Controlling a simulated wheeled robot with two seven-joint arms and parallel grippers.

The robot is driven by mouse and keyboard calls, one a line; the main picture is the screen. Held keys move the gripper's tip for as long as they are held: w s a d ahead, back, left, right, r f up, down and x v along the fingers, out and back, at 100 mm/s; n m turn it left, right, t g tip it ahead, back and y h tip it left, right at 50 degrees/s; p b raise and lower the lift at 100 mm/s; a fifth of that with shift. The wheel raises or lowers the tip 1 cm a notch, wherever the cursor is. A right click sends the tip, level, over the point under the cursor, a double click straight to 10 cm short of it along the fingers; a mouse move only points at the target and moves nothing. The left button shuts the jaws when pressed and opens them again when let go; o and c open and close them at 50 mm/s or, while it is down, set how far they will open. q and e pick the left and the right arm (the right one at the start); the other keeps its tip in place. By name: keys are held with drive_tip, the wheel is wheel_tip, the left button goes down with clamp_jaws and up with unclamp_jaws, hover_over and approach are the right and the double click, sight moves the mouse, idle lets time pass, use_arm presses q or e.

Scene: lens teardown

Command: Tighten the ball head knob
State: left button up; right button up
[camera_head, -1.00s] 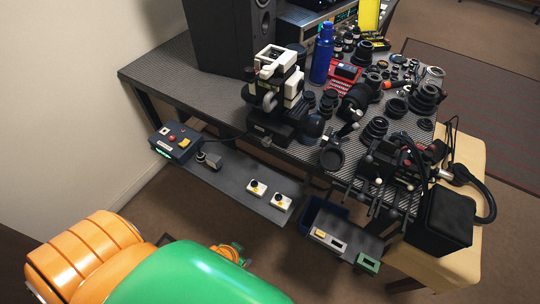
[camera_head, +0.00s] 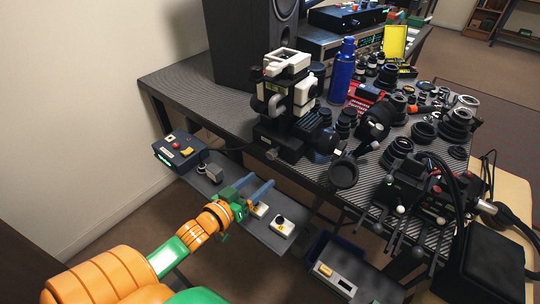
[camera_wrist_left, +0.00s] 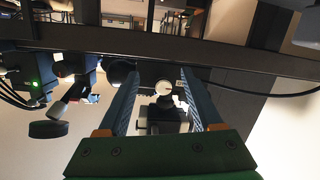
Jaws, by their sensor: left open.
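The black and white camera rig (camera_head: 290,95) stands upright on the table's front part, on a dark base. A small light grey knob (camera_head: 270,154), probably the ball head knob, sits low on its front. In the left wrist view, which looks upside down, a pale round knob (camera_wrist_left: 163,88) shows between the fingers, beyond them. My left gripper (camera_head: 262,178) is open and empty, its blue fingers raised above the lower shelf, in front of and below the knob, apart from it. Its fingers also show in the wrist view (camera_wrist_left: 160,72). My right gripper is out of view.
The lower shelf (camera_head: 232,197) carries a control box (camera_head: 178,150) and two small white-topped units. A blue bottle (camera_head: 342,70), many lenses and a dark clamp stand (camera_head: 410,195) crowd the table to the right. A black speaker (camera_head: 245,40) stands behind.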

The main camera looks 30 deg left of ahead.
sight(269, 155)
use_arm(q)
drive_tip(key=w+r, duration=0.1)
drive_tip(key=w, duration=0.1)
drive_tip(key=w+r+t, duration=0.1)
drive_tip(key=w, duration=0.2)
drive_tip(key=w+a+r+t+h+b, duration=0.1)
drive_tip(key=w, duration=0.1)
drive_tip(key=shift+w+r, duration=0.25)
drive_tip(key=shift+w, duration=0.15)
drive_tip(key=shift+c, duration=0.3)
clamp_jaws()
